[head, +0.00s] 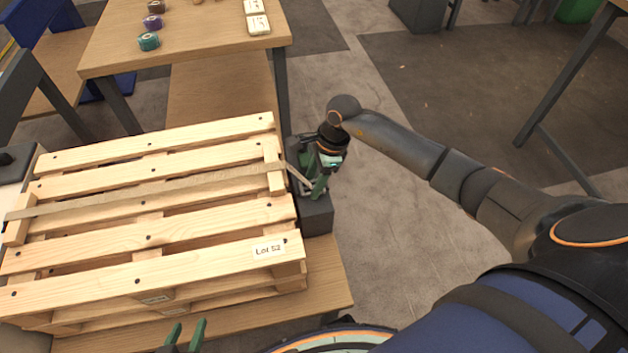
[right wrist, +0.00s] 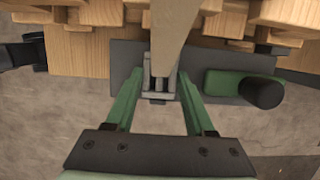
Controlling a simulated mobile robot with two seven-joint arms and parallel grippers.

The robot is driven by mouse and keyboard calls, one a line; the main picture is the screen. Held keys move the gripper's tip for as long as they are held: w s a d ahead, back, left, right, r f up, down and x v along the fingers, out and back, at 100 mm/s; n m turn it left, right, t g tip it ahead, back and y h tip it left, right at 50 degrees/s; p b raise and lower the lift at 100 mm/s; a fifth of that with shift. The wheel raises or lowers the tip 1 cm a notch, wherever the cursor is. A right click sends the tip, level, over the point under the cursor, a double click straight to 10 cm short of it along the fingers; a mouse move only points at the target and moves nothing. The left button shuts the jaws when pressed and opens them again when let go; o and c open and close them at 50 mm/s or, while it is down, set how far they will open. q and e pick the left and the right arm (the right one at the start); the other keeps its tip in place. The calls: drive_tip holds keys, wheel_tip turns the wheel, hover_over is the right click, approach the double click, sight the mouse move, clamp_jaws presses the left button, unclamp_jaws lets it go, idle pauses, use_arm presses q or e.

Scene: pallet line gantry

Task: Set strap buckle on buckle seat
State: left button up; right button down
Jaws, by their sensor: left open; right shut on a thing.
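The strap buckle (right wrist: 158,84) is a small grey metal piece at the end of a tan strap (right wrist: 172,30). It lies between the green fingers of my right gripper (right wrist: 160,76), which is shut on it. Behind it is a dark grey plate or block (right wrist: 228,53), apparently the buckle seat, also seen beside the pallet in the head view (head: 316,216). Whether the buckle touches it I cannot tell. In the head view my right gripper (head: 310,178) partly hides this spot. My left gripper (head: 186,336) is open and empty at the bottom edge.
The strap crosses a wooden pallet (head: 150,246) labelled Lot 52, on a wooden table (head: 325,278). A green lever with a black knob (right wrist: 262,92) sits on the right of the dark block. Another table (head: 205,40) holds tape rolls. Floor to the right is clear.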

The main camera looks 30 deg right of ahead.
drive_tip(key=shift+c, duration=1.3)
unclamp_jaws()
drive_tip(key=shift+f, duration=0.1)
drive_tip(key=shift+r, duration=0.25)
drive_tip(key=p+v, duration=0.1)
drive_tip(key=v, duration=1)
drive_tip(key=shift+r+p, duration=0.35)
drive_tip(key=shift+r, duration=0.05)
drive_tip(key=shift+d, duration=0.15)
